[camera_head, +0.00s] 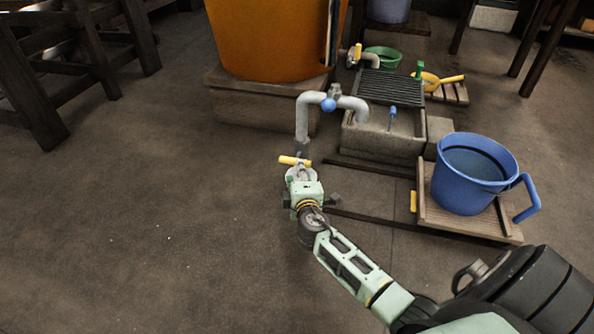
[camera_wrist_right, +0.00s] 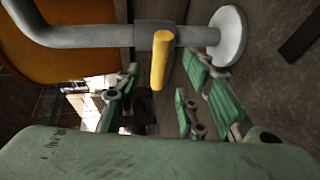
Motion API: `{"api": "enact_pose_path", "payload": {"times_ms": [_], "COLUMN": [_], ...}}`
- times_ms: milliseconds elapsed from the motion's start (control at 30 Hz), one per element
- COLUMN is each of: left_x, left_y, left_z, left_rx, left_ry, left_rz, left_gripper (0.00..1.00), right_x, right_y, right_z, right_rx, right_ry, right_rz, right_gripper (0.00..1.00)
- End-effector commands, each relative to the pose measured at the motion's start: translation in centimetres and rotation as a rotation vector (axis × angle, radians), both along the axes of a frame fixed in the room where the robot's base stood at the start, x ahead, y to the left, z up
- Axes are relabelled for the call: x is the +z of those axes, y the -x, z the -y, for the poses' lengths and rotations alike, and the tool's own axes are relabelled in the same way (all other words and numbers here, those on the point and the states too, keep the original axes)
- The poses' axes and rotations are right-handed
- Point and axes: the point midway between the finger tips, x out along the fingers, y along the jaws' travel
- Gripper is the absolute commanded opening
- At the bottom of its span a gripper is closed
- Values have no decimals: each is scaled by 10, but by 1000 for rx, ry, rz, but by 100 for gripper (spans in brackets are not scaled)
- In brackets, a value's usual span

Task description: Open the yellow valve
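The yellow valve handle (camera_head: 294,161) is a short bar on a grey pipe (camera_head: 302,122) near the floor in the head view. In the right wrist view the handle (camera_wrist_right: 160,62) points toward the camera, with a round pale flange (camera_wrist_right: 229,36) to its right. My right gripper (camera_head: 301,178) is right at the valve. In the right wrist view its green-padded fingers (camera_wrist_right: 160,88) are apart, on either side of the handle's near end. I see no finger touching the handle. My left gripper is not in view.
A blue knob (camera_head: 328,105) sits higher on the pipe. A large orange vat (camera_head: 268,40) stands behind on a stone block. A stone basin (camera_head: 384,133) and a blue bucket (camera_head: 467,185) on a wooden tray stand to the right.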

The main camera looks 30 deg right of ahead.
Motion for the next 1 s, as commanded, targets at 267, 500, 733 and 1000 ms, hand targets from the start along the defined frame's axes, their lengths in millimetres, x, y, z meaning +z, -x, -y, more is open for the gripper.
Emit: {"api": "enact_pose_path", "payload": {"times_ms": [267,500,733,1000], "left_x": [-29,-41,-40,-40], "left_y": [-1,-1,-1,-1], "left_z": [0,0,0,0], "left_rx": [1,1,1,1], "left_ry": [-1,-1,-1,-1], "left_rz": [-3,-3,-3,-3], "left_gripper": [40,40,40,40], "right_x": [-11,-14,-13,-13], "right_y": [-40,-60,-61,-61], "right_z": [21,30,31,31], "right_rx": [-1,0,0,0], "right_ry": [2,-1,-1,-2], "right_rz": [1,0,-2,-1], "right_gripper": [37,37,37,18]}}
